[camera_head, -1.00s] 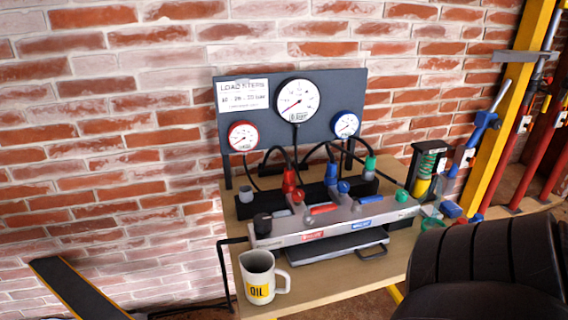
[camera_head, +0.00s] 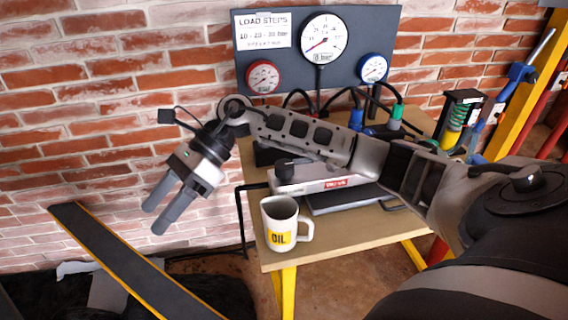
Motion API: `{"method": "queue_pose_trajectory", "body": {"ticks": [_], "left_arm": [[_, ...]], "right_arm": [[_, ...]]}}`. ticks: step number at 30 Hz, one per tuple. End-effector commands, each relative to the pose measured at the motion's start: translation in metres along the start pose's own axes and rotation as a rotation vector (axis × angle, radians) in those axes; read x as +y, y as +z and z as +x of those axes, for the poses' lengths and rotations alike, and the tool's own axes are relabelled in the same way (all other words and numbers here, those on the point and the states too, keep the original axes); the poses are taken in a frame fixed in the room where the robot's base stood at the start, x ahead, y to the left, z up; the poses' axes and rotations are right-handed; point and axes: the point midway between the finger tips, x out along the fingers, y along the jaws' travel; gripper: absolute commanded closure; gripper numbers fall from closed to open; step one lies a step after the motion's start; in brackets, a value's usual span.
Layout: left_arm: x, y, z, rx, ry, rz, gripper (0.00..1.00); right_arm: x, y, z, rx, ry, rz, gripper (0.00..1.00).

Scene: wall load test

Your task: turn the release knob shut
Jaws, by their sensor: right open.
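A black knob (camera_head: 291,166) sits at the left end of the silver pump block (camera_head: 310,186) on the wooden bench; I take it for the release knob. It is partly hidden behind my right arm, and how far it is turned I cannot tell. My right gripper (camera_head: 157,215) is open and empty. It hangs left of the bench, in front of the brick wall, well apart from the knob, with its fingers pointing down and left. My right arm crosses over the block and hides most of its levers and valves. My left gripper is not in view.
A white OIL mug (camera_head: 279,225) stands at the bench's front left corner, close below the block. A gauge panel (camera_head: 345,85) with a large white dial, a red one and a blue one stands behind. A black ramp with yellow edges (camera_head: 125,255) lies at lower left.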

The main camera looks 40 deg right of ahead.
Motion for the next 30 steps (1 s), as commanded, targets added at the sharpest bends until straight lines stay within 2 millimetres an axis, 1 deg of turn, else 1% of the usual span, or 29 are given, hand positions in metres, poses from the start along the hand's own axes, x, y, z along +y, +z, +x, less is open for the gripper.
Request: {"method": "queue_pose_trajectory", "body": {"ticks": [1, 2, 3, 4, 5, 6, 9, 12, 13, 15, 16, 19, 23, 30], "left_arm": [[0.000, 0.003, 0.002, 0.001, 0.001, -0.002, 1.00], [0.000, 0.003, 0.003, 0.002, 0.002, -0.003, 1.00], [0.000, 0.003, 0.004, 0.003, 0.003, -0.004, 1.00], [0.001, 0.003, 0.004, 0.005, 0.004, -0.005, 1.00], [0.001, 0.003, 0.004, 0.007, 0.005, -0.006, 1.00], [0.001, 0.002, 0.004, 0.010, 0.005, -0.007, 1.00], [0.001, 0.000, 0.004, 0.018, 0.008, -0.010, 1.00], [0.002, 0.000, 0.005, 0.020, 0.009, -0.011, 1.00], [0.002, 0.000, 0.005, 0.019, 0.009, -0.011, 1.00], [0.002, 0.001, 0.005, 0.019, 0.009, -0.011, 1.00], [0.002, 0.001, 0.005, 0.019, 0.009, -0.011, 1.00], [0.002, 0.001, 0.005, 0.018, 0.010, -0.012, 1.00], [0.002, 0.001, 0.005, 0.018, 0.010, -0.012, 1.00], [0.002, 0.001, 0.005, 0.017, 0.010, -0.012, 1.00]], "right_arm": [[-0.016, -0.011, -0.034, 0.167, -0.059, -0.106, 0.37], [-0.022, -0.019, -0.053, 0.264, -0.083, -0.154, 0.37], [-0.030, -0.027, -0.082, 0.388, -0.114, -0.205, 0.37], [-0.034, -0.033, -0.104, 0.476, -0.135, -0.232, 0.37], [-0.037, -0.038, -0.127, 0.560, -0.155, -0.252, 0.37], [-0.039, -0.043, -0.156, 0.658, -0.177, -0.267, 0.37], [-0.036, -0.051, -0.219, 0.855, -0.217, -0.265, 0.37], [-0.028, -0.054, -0.262, 0.975, -0.236, -0.242, 0.37], [-0.026, -0.055, -0.271, 0.998, -0.241, -0.233, 0.37], [-0.022, -0.056, -0.283, 1.034, -0.243, -0.222, 0.37], [-0.021, -0.058, -0.286, 1.044, -0.243, -0.218, 0.37], [-0.022, -0.065, -0.286, 1.054, -0.241, -0.212, 0.37], [-0.028, -0.082, -0.275, 1.053, -0.239, -0.212, 0.37], [-0.043, -0.126, -0.250, 1.052, -0.238, -0.211, 0.37]]}}
